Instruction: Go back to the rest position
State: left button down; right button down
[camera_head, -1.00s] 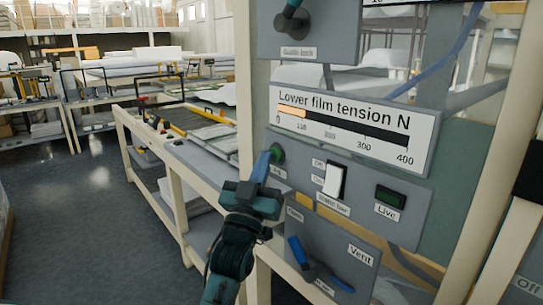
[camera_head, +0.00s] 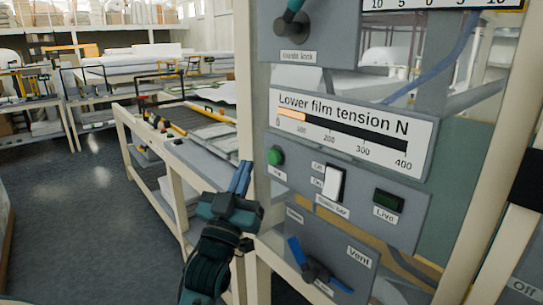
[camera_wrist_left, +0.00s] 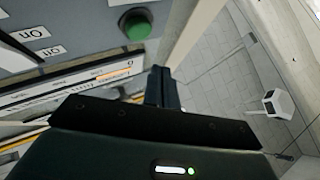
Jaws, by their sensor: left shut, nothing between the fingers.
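My left gripper (camera_head: 240,178) is in the head view, left of the control panel (camera_head: 355,208), with its blue fingers pointing up. It is shut and holds nothing. It stands apart from the green button (camera_head: 275,156), which is up and to its right on the panel. In the left wrist view the closed fingers (camera_wrist_left: 159,85) show dark, with the green button (camera_wrist_left: 136,24) above and to their left. My right gripper is not in view.
The panel carries a white rocker switch (camera_head: 334,182), a Live display (camera_head: 388,200), a blue-handled Vent valve (camera_head: 315,268) and a Lower film tension gauge (camera_head: 345,132). A cream frame post (camera_head: 252,100) stands beside the gripper. A long workbench (camera_head: 190,160) extends behind. Grey floor is open at left.

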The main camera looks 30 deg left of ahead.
pick_arm(q)
jog(key=shift+s+a, duration=0.3)
jog(key=shift+s, duration=0.5)
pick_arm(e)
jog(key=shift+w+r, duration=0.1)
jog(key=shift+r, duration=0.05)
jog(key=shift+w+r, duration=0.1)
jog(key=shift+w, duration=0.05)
